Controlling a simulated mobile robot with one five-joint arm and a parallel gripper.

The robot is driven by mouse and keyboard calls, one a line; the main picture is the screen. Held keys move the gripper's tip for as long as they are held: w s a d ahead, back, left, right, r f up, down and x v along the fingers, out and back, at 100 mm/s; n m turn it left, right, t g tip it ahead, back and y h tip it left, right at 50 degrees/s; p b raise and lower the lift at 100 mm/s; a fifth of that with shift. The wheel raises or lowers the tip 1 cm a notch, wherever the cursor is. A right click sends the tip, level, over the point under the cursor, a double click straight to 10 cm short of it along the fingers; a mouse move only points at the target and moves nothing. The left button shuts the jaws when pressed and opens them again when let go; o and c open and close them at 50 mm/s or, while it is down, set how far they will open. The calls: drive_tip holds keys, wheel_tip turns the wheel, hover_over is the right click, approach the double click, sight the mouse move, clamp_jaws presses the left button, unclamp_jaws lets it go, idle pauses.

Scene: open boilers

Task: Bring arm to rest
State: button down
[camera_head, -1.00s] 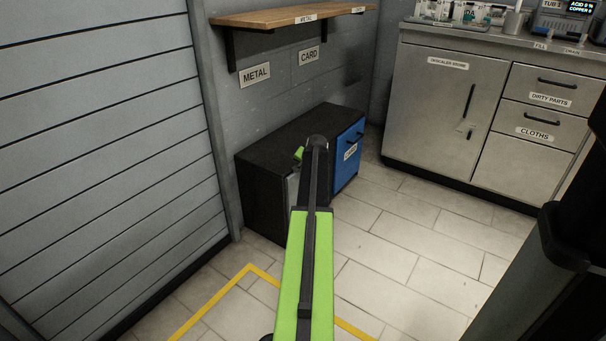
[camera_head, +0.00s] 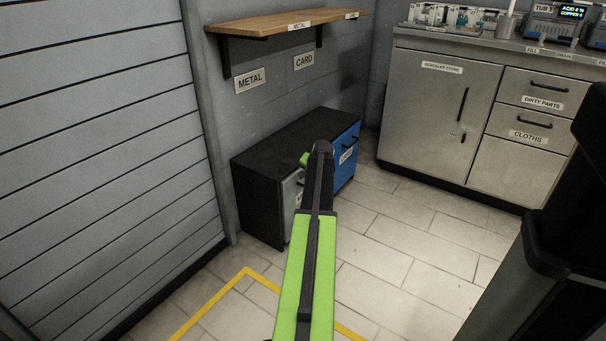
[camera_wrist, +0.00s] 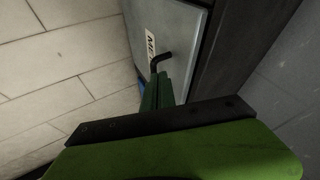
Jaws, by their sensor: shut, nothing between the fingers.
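My green and black arm reaches forward in the head view, over the floor toward a low black cabinet (camera_head: 262,160). My gripper shows in the wrist view (camera_wrist: 160,84), with its dark green fingers together and nothing between them. The fingertips appear close to the black handle (camera_wrist: 162,60) of the grey metal bin front (camera_wrist: 170,38); I cannot tell whether they touch it. In the head view the arm's end hides part of the grey front. The blue front (camera_head: 346,158) labelled CARD stands to its right, and both fronts look closed.
A wooden shelf (camera_head: 285,20) hangs on the wall above the cabinet. A grey counter unit (camera_head: 435,110) with drawers stands at the back right. A ribbed shutter (camera_head: 100,150) is on the left. Tiled floor (camera_head: 410,235) is clear between them, with yellow tape (camera_head: 215,297) in front.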

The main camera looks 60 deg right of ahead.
drive_tip(key=p+v, duration=0.5)
drive_tip(key=v, duration=0.3)
drive_tip(key=shift+a+r, duration=0.2)
drive_tip(key=shift+a, duration=0.15)
